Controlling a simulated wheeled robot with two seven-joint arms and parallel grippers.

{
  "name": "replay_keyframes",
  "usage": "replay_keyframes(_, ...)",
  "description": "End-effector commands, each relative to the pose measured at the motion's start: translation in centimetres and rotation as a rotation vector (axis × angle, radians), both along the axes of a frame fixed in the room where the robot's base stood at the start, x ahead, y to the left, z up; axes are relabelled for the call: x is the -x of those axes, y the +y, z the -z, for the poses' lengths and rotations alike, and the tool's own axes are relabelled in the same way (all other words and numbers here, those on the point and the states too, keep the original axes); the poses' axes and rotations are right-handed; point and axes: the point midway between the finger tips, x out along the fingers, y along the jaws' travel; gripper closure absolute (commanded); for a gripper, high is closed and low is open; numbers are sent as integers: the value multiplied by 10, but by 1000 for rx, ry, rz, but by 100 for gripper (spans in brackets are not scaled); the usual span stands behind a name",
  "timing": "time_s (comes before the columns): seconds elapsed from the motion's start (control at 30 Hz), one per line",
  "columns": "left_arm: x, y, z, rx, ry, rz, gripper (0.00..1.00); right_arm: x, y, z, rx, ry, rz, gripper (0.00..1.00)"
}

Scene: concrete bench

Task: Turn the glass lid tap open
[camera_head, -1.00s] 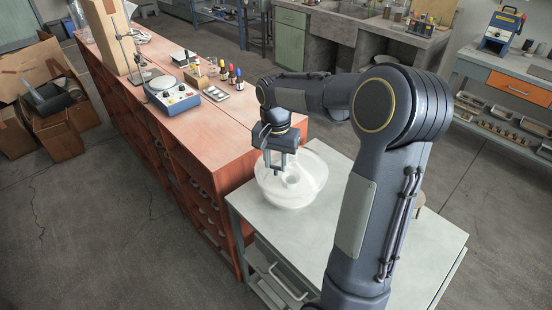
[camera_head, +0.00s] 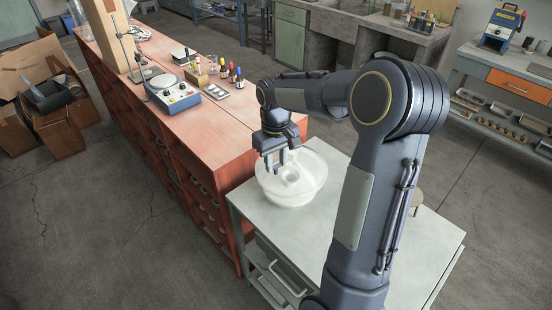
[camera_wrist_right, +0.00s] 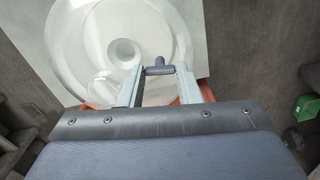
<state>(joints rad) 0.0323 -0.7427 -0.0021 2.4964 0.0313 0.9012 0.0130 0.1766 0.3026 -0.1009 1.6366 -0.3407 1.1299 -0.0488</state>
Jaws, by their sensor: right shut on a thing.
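A round clear glass vessel with a lid (camera_head: 314,181) stands on the pale top of a small cabinet in the head view. The wrist view shows its glass lid (camera_wrist_right: 90,40) with a round neck in the middle. A small dark grey tap handle (camera_wrist_right: 158,69) lies crosswise between the fingertips of my right gripper (camera_wrist_right: 159,72). The right gripper (camera_head: 276,169) is shut on the handle, at the left side of the lid in the head view. The fingers hide part of the tap in the head view. My left gripper is not in view.
The cabinet top (camera_head: 315,238) is clear in front of the glass vessel. A red bench (camera_head: 235,122) stands close by on the left, with a blue device (camera_head: 172,94) and several small dropper bottles (camera_head: 231,74) farther along it.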

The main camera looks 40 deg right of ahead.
Motion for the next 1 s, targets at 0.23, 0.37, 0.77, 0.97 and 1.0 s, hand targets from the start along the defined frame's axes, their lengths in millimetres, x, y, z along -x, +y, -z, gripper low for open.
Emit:
replay_keyframes(0.23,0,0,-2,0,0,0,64,0,0,-1,0,-1,-130,92)
replay_keyframes(0.37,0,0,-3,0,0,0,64,0,0,-1,0,-1,-167,92)
replay_keyframes(0.77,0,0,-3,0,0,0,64,0,0,0,0,-1,-197,92)
replay_keyframes(0.97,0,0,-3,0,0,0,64,0,0,0,0,-1,-197,67)
replay_keyframes(1.0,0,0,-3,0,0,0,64,0,0,0,0,-1,-197,62)
